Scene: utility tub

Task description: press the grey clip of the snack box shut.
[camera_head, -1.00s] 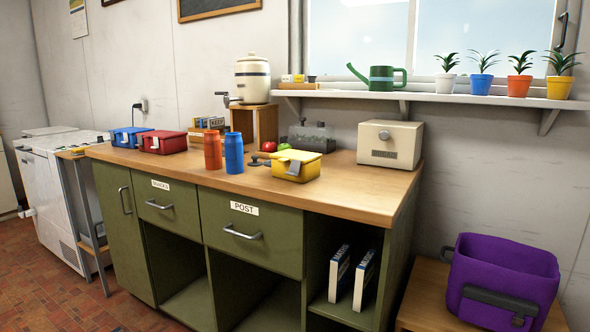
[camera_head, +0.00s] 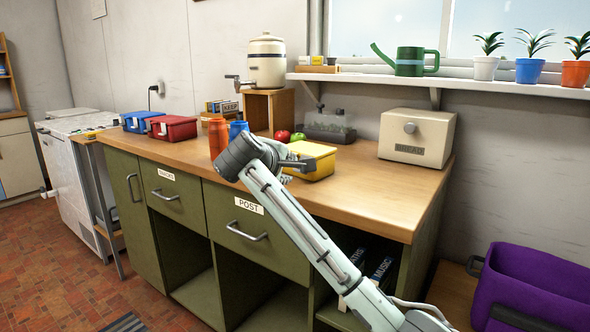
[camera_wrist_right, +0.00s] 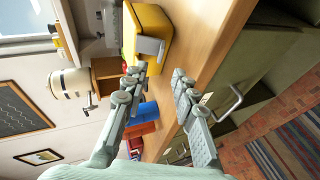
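A yellow box (camera_head: 314,163) with a lid stands near the front edge of the wooden counter. In the right wrist view the yellow box (camera_wrist_right: 150,20) shows a grey clip (camera_wrist_right: 150,47) on its side, which seems to stand out from the wall. In the head view my right gripper covers that clip. My right gripper (camera_head: 300,166) is in front of the box. In the wrist view its fingers (camera_wrist_right: 158,92) are apart with nothing between them, and the box lies beyond the fingertips. I cannot tell whether they touch it. My left gripper is not in view.
A blue box (camera_head: 136,122) and a red box (camera_head: 171,128) stand at the counter's left. Orange (camera_head: 217,136) and blue (camera_head: 238,129) bottles stand left of the yellow box. A bread box (camera_head: 417,137) is to its right. Bare counter (camera_head: 385,190) lies between them.

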